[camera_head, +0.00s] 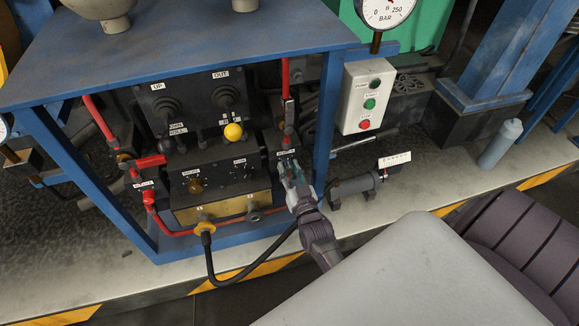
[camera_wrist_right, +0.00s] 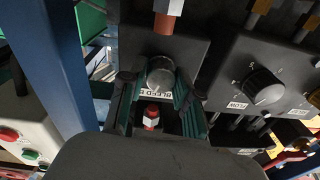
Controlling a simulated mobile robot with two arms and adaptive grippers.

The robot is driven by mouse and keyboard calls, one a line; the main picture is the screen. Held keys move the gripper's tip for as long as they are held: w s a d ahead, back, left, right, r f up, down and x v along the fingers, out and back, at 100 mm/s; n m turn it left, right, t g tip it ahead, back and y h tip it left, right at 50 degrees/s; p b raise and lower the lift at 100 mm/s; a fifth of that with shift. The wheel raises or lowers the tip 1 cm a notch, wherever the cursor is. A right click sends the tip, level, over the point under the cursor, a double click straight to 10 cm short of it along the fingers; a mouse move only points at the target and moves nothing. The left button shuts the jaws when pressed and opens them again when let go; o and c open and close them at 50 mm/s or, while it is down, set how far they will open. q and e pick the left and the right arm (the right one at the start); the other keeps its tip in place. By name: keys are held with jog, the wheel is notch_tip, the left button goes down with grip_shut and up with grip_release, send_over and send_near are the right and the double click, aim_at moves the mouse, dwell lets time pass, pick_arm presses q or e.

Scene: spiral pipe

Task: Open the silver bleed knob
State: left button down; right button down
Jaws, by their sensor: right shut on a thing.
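The silver bleed knob (camera_wrist_right: 160,73) is a round metal knob on a dark panel, above a white label (camera_wrist_right: 155,93) reading "BLEED", partly covered. My right gripper (camera_wrist_right: 158,84) has one finger on each side of the knob and is shut on it. In the head view my right gripper (camera_head: 291,172) reaches the right side of the control panel, just inside the blue frame leg, and hides the knob there. My left gripper is not in view.
The blue frame (camera_head: 322,120) stands close to the right of my gripper. A black knob (camera_wrist_right: 263,86) is on the neighbouring panel. A white button box (camera_head: 367,97) and a grey cylinder (camera_head: 355,186) lie further right. A black hose (camera_head: 248,272) hangs below.

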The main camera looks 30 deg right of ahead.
jog(key=m, duration=0.3)
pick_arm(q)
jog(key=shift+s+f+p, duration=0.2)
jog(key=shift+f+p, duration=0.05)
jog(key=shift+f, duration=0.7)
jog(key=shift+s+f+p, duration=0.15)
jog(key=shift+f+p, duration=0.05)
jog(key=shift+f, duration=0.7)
pick_arm(e)
jog(key=shift+m+h, duration=0.5)
jog(key=shift+m, duration=0.9)
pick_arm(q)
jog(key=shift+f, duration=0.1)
pick_arm(e)
jog(key=c, duration=0.8)
grip_release()
jog(key=v, duration=1.2)
jog(key=shift+r, duration=0.1)
